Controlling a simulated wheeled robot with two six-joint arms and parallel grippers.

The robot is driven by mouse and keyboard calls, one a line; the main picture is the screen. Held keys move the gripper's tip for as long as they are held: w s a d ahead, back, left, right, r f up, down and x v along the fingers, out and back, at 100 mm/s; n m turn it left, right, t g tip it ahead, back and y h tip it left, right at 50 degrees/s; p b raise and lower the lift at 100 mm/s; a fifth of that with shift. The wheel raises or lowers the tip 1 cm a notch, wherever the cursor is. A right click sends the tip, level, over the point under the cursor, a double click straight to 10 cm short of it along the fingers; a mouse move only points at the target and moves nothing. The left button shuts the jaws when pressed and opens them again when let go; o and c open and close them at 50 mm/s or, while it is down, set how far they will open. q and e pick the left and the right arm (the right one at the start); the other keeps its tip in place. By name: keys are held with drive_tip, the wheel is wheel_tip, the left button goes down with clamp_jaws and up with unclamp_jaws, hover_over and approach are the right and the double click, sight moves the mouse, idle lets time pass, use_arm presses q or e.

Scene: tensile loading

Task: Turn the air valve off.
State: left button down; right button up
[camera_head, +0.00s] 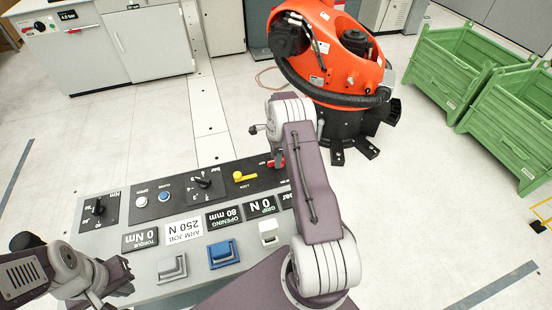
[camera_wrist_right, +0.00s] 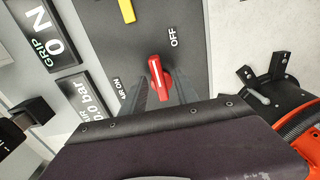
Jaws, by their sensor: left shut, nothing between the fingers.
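The air valve is a red knob (camera_wrist_right: 158,78) with a white line, on a dark panel in the right wrist view. The white line points roughly up the picture, nearer the OFF label (camera_wrist_right: 173,37) than the AIR ON label (camera_wrist_right: 120,95). My right gripper (camera_wrist_right: 163,92) has its fingers at either side of the knob; I cannot tell whether they touch it. In the head view a bit of the red knob (camera_head: 275,163) shows beside my right arm, which hides much of that gripper. My left gripper (camera_head: 118,281) is shut and empty, low at the left, away from the valve.
The pressure display (camera_wrist_right: 72,103) reads 0.0 bar. An orange robot arm (camera_head: 325,50) stands behind the console, with green crates (camera_head: 450,75) at the right.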

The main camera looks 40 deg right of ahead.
wheel_tip(320, 180, up, 9)
idle(0.5)
idle(0.3)
